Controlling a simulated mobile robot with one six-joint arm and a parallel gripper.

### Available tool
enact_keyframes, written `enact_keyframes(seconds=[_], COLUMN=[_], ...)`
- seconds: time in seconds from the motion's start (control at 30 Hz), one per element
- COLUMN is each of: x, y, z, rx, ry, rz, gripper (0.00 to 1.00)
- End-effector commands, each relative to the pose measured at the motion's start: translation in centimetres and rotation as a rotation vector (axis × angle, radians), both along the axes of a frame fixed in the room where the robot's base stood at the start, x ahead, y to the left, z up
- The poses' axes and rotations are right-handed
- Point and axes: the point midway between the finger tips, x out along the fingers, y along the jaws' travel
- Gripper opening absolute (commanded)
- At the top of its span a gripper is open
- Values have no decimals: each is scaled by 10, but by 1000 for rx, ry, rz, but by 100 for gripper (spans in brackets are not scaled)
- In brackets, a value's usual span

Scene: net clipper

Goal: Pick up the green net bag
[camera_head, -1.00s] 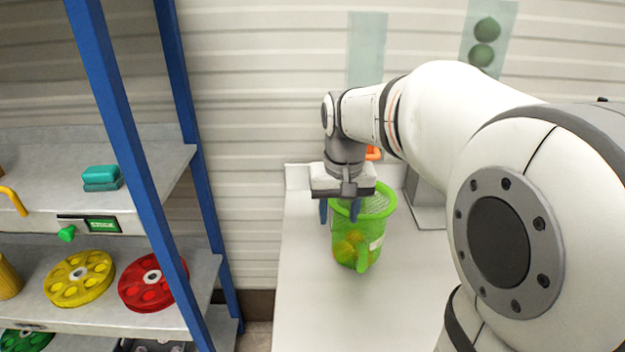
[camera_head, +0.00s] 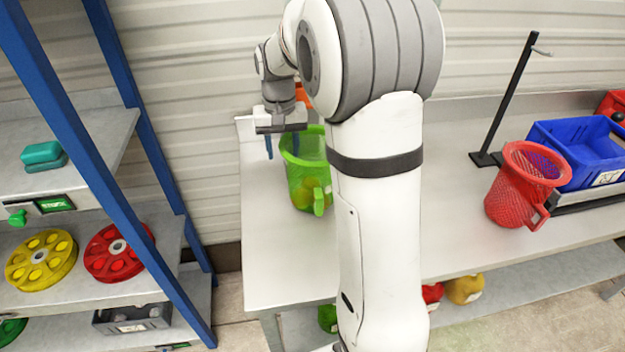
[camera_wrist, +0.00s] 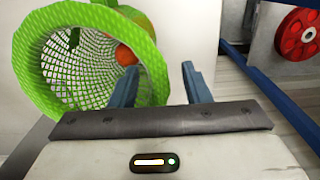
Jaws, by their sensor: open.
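The green net bag (camera_head: 296,182) stands on the left part of the white table, with an open round mouth and a handle at its front; my arm hides its right side. In the wrist view the bag (camera_wrist: 55,102) fills the left, its wide mouth facing the camera, with something orange and green seen through the net. I cannot tell if the finger touches the net.
A red net bag (camera_head: 513,190) and a blue crate (camera_head: 583,152) stand on the right of the table, near a black post (camera_head: 507,95). A shelf with blue posts (camera_head: 123,140) is at the left, holding yellow (camera_head: 40,258) and red (camera_head: 112,250) wheels.

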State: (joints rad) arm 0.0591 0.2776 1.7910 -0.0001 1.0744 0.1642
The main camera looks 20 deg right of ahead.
Motion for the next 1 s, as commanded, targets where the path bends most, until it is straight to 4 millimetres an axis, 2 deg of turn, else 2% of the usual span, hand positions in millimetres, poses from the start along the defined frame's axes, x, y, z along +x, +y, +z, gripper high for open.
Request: enact_keyframes(seconds=[0.1,0.33,0.87,1.0], x=[0,0,0,0], y=[0,0,1,1], z=[-9,-11,-10,-10], rx=[0,0,0,0], ry=[1,-1,-1,-1], rz=[0,1,2,2], gripper=[43,43,1,0])
